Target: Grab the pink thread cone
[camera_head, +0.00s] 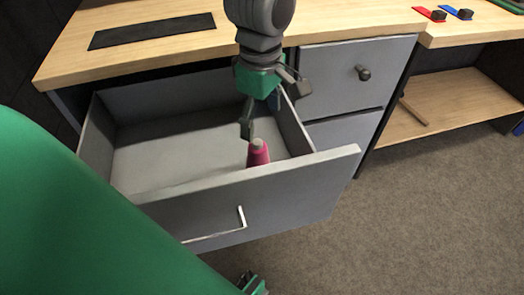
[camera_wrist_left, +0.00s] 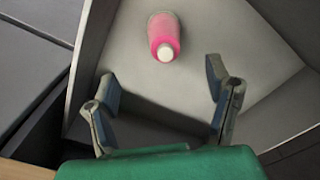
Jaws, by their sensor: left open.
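The pink thread cone (camera_head: 258,154) has a pale tip and stands in the open grey drawer (camera_head: 180,197), near its front right corner. The drawer front hides its base in the head view. My left gripper (camera_head: 260,116) is open and empty, pointing down into the drawer behind the cone, apart from it. In the left wrist view the cone (camera_wrist_left: 163,30) lies beyond the open fingers (camera_wrist_left: 161,82), above the gap between them. A small green and dark part at the bottom edge of the head view may be my right gripper (camera_head: 250,284); its fingers are not clear.
The drawer walls stand close around the left gripper. A wooden desktop (camera_head: 340,22) is behind, with a dark strip (camera_head: 152,31) on it. A closed drawer (camera_head: 335,78) and a low wooden shelf (camera_head: 450,100) are to the right. The carpet (camera_head: 430,210) in front is clear.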

